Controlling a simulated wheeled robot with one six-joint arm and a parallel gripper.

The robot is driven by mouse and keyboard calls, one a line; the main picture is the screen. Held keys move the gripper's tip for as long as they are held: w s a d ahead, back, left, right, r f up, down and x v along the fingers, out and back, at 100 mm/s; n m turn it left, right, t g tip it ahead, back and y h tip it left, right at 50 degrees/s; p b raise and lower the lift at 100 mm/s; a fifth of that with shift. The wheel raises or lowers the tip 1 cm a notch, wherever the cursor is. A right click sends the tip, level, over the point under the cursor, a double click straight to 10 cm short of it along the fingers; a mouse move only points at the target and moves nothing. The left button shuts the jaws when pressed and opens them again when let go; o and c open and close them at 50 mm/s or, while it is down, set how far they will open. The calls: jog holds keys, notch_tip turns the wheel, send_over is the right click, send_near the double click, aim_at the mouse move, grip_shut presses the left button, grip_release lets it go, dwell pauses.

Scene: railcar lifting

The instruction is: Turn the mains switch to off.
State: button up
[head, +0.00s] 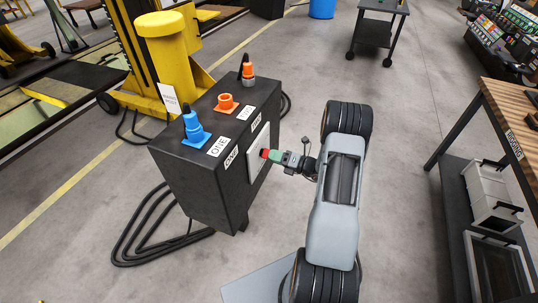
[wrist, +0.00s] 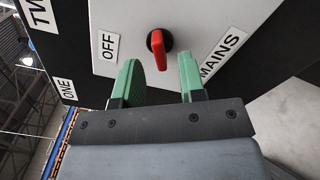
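The mains switch is a red knob (wrist: 157,46) on a white panel (wrist: 190,15). In the wrist view its handle runs roughly up and down. The OFF label (wrist: 111,44) is to its left and the MAINS label (wrist: 222,52) to its right. In the head view the red knob (head: 264,153) shows on the side of the black cabinet (head: 215,188). In the head view my gripper (head: 274,155) is close in front of the knob; contact cannot be told.
The cabinet top carries a blue connector (head: 194,132), an orange socket (head: 227,102) and an orange plug (head: 248,72). Black cables (head: 150,235) lie on the floor at left. A workbench (head: 510,120) stands at right. The floor between is clear.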

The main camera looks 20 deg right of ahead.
aim_at(265, 153)
jog(key=shift+x, duration=1.5)
grip_shut()
